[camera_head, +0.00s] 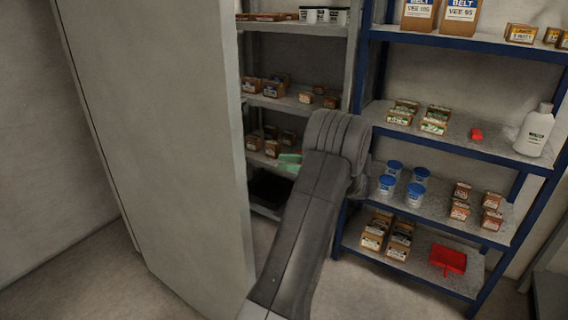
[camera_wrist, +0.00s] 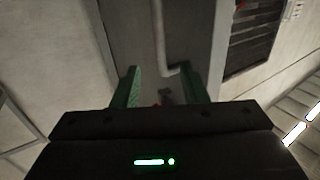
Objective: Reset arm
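My arm reaches forward from the bottom of the head view, with its bent joint in front of the shelves. The green part of my gripper (camera_head: 290,162) shows just left of that joint, and the rest is hidden behind the arm. In the wrist view the two green fingers of my gripper (camera_wrist: 171,82) stand wide apart. No object is clearly held between them. A grey panel with a pale bent pipe (camera_wrist: 162,50) lies beyond the fingers. A small dark and reddish patch shows low between them, too unclear to name.
A tall pale panel (camera_head: 165,150) stands close on the left. A grey shelf unit (camera_head: 290,104) with small boxes is behind my arm. A blue-framed shelf (camera_head: 470,147) on the right holds boxes, blue-lidded tubs, a white bottle (camera_head: 534,132) and a red item (camera_head: 448,260). Floor shows between.

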